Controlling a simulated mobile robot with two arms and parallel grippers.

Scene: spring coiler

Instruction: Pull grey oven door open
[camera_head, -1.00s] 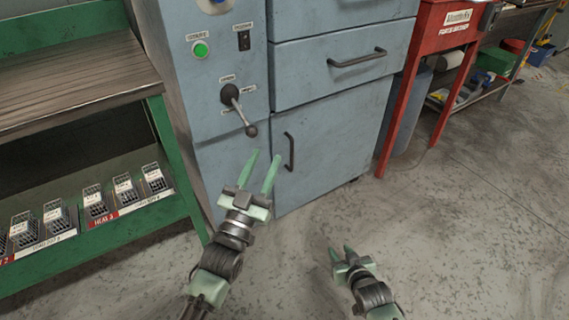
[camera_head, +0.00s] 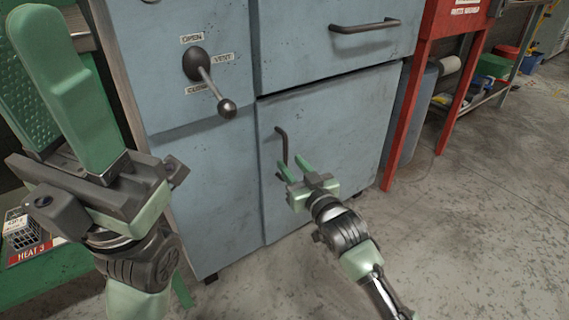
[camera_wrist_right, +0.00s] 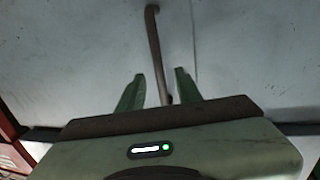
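The grey oven door (camera_head: 335,125) is the lower right panel of the blue-grey cabinet and looks closed. Its upright dark handle (camera_head: 281,146) is near the door's left edge. My right gripper (camera_head: 296,166) is open, with its fingers pointing at the lower part of the handle. In the right wrist view, the handle (camera_wrist_right: 154,45) runs down between the two open fingers (camera_wrist_right: 157,88); I cannot tell if they touch it. My left gripper (camera_head: 30,70) is large in the left foreground, open and empty, away from the door.
A lever with a ball knob (camera_head: 227,108) sticks out from the panel left of the door. A drawer with a handle (camera_head: 364,27) is above the door. A red stand (camera_head: 400,125) is at the right. The floor (camera_head: 470,230) in front is clear.

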